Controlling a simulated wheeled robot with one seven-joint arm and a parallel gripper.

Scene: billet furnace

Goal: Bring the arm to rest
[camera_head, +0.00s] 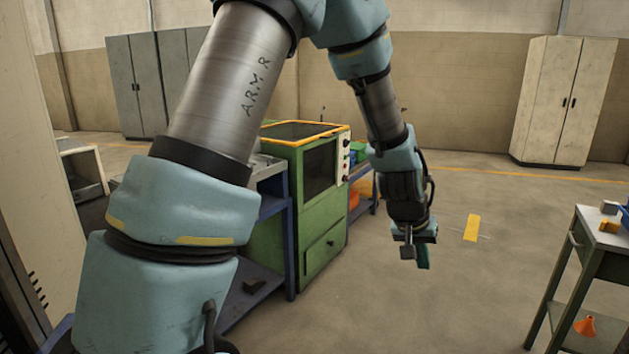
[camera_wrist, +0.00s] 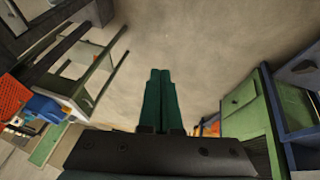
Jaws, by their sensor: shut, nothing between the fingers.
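My arm rises from the lower left of the head view, bends over at the top and hangs down in the middle. My gripper (camera_head: 422,262) is at its lower end, over open floor to the right of the green furnace cabinet. In the wrist view the two dark green fingers of my gripper (camera_wrist: 160,78) lie side by side, shut, with nothing between them. The gripper touches nothing that I can see.
A green cabinet (camera_head: 318,215) with a yellow-edged top stands behind the arm, next to a blue-framed bench (camera_head: 272,207). A green work table (camera_head: 592,250) with small items is at right. A beige locker (camera_head: 563,100) stands at the back wall. The floor between (camera_head: 480,290) is clear.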

